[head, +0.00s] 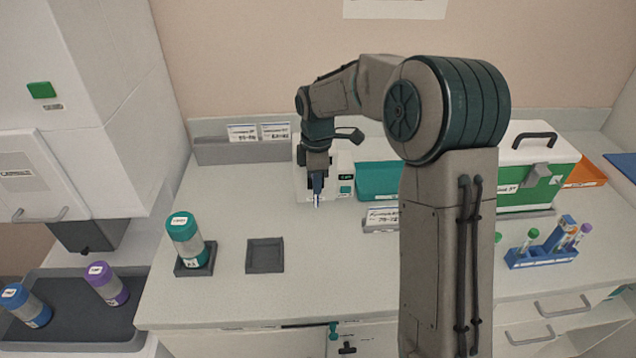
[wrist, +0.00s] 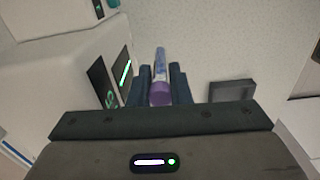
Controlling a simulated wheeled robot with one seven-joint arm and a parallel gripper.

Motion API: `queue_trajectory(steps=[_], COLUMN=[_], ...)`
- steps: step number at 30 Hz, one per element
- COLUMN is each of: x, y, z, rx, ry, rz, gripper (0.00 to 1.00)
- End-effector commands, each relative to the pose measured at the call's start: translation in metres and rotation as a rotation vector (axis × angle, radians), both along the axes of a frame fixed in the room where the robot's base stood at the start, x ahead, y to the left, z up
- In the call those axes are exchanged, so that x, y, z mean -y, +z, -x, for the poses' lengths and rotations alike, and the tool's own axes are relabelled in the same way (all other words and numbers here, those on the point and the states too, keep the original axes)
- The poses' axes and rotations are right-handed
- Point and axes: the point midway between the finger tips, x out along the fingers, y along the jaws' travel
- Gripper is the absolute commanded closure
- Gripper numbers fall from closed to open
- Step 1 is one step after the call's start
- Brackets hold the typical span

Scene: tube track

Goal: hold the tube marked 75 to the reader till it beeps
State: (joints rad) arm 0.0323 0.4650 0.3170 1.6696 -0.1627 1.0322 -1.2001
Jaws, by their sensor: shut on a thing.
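In the wrist view, my gripper (wrist: 160,80) is shut on a slim tube (wrist: 160,68) with a purple cap and a pale, blue-marked label. Its number cannot be read. The reader is a white box (wrist: 55,75) just left of the tube, with a dark window showing a lit green bar and another green sign beside it. The tube looks close to the lit window but apart from it. In the head view, my gripper (head: 316,193) hangs above the counter in front of the white reader (head: 342,163), and the tube is mostly hidden.
A blue rack (head: 540,260) with several tubes stands at the right. A teal bin (head: 377,180) and a green-and-white cooler (head: 530,190) stand at the back. A teal-capped jar (head: 185,240) and an empty dark square holder (head: 265,255) are at the left.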

Motion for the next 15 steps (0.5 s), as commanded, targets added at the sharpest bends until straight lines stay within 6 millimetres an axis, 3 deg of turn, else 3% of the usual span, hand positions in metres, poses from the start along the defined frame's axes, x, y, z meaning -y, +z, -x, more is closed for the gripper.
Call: queue_trajectory(steps=[15], x=[0.0], y=[-0.0018], z=[-0.0077], rx=[0.0], ry=[0.0], rz=[0.0], gripper=[0.95])
